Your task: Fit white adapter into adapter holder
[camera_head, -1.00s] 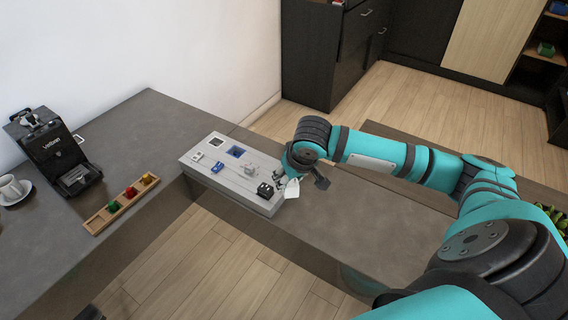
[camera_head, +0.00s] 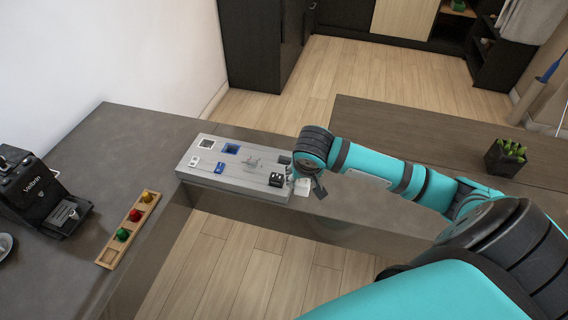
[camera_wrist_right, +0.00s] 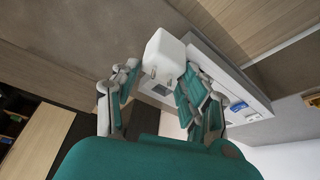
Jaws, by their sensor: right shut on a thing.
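My right gripper (camera_head: 304,180) is at the right end of a grey board. In the right wrist view the gripper (camera_wrist_right: 152,88) is shut on the white adapter (camera_wrist_right: 165,55), a rounded white block with two prongs facing the camera. The adapter (camera_head: 302,187) also shows small below the gripper in the head view, beside the board's right end. The grey board (camera_head: 207,180) carries several small fittings, among them a black block (camera_head: 276,180). I cannot tell which fitting is the adapter holder. My left gripper is not in view.
A wooden tray (camera_head: 108,255) with red, yellow and green pieces lies on the counter at left. A black coffee machine (camera_head: 40,195) stands further left. A dark pot with green plants (camera_head: 505,158) stands on the right table.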

